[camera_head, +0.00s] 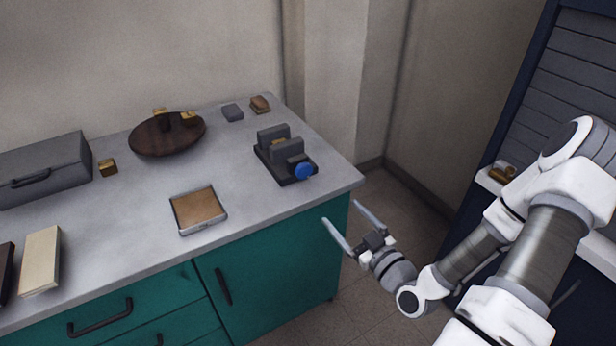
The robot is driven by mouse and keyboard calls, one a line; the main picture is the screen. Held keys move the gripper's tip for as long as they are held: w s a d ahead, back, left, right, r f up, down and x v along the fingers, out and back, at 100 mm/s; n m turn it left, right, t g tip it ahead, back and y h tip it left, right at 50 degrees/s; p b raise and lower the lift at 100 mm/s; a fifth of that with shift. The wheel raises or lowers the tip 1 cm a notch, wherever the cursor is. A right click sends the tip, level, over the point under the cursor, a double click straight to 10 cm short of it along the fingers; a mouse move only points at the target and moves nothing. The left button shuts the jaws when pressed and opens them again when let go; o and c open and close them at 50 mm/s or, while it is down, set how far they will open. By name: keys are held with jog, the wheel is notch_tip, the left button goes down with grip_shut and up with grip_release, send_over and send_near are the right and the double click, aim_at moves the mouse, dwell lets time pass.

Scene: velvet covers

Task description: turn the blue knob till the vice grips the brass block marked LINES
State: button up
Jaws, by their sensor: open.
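The dark grey vice (272,158) stands near the right end of the grey worktop. Its blue knob (303,171) faces the front right corner. A small brass block (279,143) sits between the vice jaws, partly hidden by them; its marking is too small to read, and I cannot tell whether the jaws touch it. My gripper (354,228) is open and empty, its two long fingers spread. It is in front of the worktop's right corner, to the lower right of the knob and apart from it.
A tray with a tan pad (178,228) lies at the middle front. A dark round stand (145,146) holds brass pieces at the back. A grey case (40,168) is at the left. A grey block (232,112) and brown block (260,103) sit behind the vice. Green cabinets (270,270) are below.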

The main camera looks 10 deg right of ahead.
aim_at(306, 174)
jog(key=b+x, duration=1.2)
jog(key=x, duration=0.5)
dwell(0.3)
jog(key=c, duration=1.4)
jog(key=shift+o, duration=0.2)
